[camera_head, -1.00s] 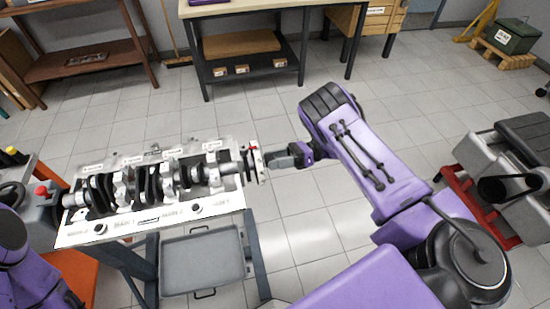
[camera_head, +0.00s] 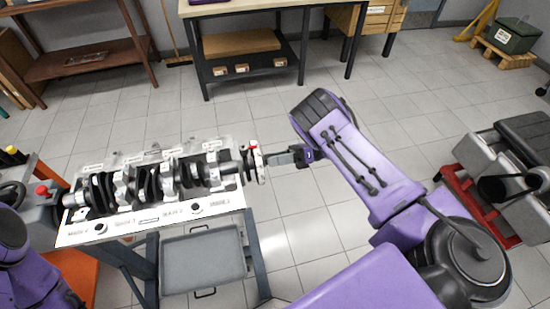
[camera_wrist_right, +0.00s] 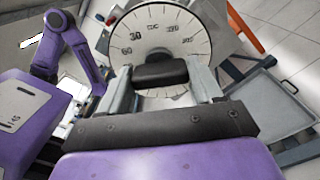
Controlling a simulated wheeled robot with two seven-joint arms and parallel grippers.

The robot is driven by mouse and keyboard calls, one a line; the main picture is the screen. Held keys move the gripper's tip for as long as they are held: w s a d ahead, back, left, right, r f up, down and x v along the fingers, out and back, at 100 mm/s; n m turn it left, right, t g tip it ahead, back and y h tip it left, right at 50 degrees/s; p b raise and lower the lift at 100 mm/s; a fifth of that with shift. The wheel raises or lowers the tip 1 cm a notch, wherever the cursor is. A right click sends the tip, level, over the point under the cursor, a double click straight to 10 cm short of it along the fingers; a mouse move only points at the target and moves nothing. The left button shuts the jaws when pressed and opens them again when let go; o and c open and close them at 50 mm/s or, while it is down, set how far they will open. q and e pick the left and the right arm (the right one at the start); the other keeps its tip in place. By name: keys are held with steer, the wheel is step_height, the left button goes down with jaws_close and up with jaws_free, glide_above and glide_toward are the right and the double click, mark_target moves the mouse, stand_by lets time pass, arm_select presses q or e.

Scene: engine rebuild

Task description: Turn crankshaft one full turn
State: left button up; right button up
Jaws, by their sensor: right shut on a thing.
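The crankshaft (camera_head: 150,186) lies along the top of the engine block (camera_head: 140,223), on a stand at the left of the head view. At its right end is a white degree wheel (camera_head: 261,165) with a red mark at the top. In the right wrist view the degree wheel (camera_wrist_right: 187,22) faces me, with numbers around its rim. My right gripper (camera_head: 270,159) is at the wheel. In the wrist view its two fingers (camera_wrist_right: 165,88) close on a black crank handle (camera_wrist_right: 158,73) in front of the wheel. My left arm shows at the lower left, its gripper out of view.
A grey tray (camera_head: 203,262) sits under the block. A red-framed stand with a grey machine (camera_head: 500,165) is at the right. A workbench (camera_head: 250,8) stands at the back. The tiled floor between is clear.

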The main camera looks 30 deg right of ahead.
steer(key=o, duration=1)
steer(key=shift+o, duration=0.2)
steer(key=shift+d, duration=0.1)
steer(key=b+v, duration=0.3)
steer(key=v, duration=0.7)
steer(key=shift+d, duration=0.15)
